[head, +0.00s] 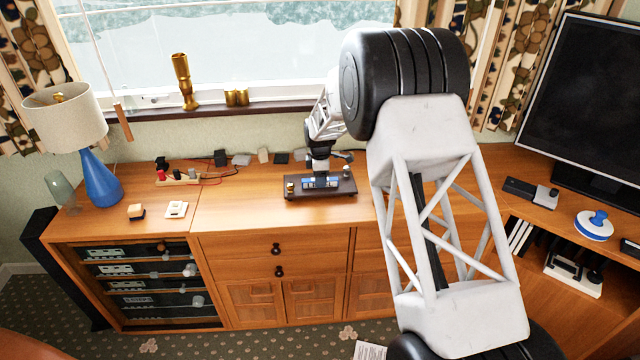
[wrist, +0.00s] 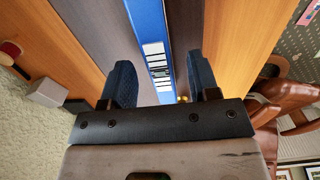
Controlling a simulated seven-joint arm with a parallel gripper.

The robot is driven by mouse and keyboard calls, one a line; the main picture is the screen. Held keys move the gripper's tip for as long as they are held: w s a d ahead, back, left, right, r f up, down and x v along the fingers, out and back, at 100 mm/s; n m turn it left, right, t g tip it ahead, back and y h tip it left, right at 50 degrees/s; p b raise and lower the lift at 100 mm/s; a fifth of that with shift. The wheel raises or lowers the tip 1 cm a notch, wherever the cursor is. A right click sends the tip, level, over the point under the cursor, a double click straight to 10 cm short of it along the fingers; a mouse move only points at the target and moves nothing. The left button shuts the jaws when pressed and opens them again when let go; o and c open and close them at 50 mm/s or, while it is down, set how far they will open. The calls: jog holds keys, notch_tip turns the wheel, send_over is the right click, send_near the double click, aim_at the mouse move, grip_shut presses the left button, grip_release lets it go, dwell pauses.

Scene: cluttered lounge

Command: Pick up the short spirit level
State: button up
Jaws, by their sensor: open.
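The short spirit level is a blue bar with a white marked strip (head: 309,184). It lies on a dark, low tray (head: 344,188) on the wooden sideboard. In the wrist view the level (wrist: 147,22) runs up between my two fingers, with the tray's dark surface (wrist: 88,18) on both sides. My gripper (wrist: 160,84) is open, one finger on either side of the level, with gaps showing. In the head view my gripper (head: 320,170) is just above the level and partly hides it. I cannot tell its exact height above the tray.
A small brass piece (head: 291,187) stands at the tray's left end. Behind, along the wall, are several small dark and pale blocks (head: 241,159) and red-black leads (head: 205,178). A blue lamp (head: 101,180) stands left.

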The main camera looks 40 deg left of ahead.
jog(key=shift+f, duration=0.85)
grip_shut()
jog(key=shift+r, duration=0.15)
jog(key=shift+r, duration=1.8)
jog(key=s+d+r, duration=0.1)
jog(key=s+d, duration=0.9)
jog(key=d, duration=0.2)
jog(key=shift+s, duration=0.2)
